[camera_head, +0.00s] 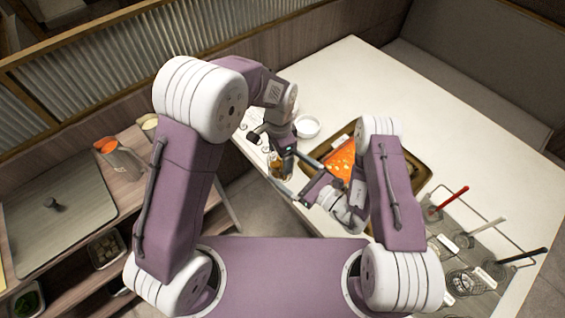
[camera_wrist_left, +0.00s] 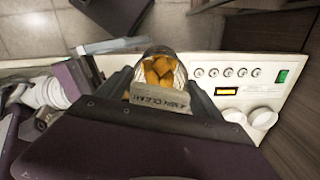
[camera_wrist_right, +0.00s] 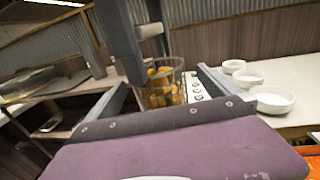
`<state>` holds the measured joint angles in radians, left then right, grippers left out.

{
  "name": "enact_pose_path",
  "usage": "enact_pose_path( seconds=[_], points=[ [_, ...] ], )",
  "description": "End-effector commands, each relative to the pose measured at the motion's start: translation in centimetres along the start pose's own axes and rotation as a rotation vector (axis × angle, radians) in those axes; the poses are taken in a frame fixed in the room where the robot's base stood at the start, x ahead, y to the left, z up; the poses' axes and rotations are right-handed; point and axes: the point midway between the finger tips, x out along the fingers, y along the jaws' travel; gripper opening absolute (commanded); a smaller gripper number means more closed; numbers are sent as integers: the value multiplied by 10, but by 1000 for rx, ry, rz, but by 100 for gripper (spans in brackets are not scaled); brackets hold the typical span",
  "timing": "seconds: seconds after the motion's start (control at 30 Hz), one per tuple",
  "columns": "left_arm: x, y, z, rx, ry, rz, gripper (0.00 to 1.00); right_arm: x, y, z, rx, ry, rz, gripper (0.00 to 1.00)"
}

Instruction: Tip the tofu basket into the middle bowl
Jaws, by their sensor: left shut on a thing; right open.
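My left gripper (camera_head: 284,148) is shut on the tofu basket (camera_head: 277,166), which hangs beside the table's left edge. In the left wrist view, golden tofu pieces (camera_wrist_left: 160,70) fill the basket behind a lettered tag (camera_wrist_left: 160,97) between the fingers. The right wrist view shows the basket (camera_wrist_right: 162,88) roughly upright with tofu inside. My right gripper (camera_head: 294,174) is open, its fingers to either side of the basket in its view; I cannot tell if they touch it. Three white bowls stand in a row on the table; the middle bowl (camera_wrist_right: 248,79) looks empty.
A control panel with several knobs (camera_wrist_left: 228,72) is on the table edge beside the basket. A tray of orange-red broth (camera_head: 340,160) lies right of the grippers. A wire rack with ladles (camera_head: 470,235) is at right. A side counter (camera_head: 60,215) is at left.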

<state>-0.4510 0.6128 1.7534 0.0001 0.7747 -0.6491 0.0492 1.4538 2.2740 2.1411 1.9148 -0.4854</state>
Motion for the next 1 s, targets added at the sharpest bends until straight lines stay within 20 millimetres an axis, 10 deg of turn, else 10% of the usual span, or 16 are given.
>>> enact_pose_path(
  seconds=[0.53, 0.83, 0.87, 1.0],
  points=[
    [0, 0, 0, 0, 1, -1, 28, 33, 0, 0, 1, 0, -1, 100],
    [0, 0, 0, 0, -1, 0, 28, 33, -1, 0, 1, 0, -2, 18],
    [0, 0, 0, 0, -1, 0, 85, 33, -1, 1, 0, -2, -2, 18],
    [0, 0, 0, 0, -1, 0, 100, 33, -1, 1, 0, -2, -2, 18]
  ],
)
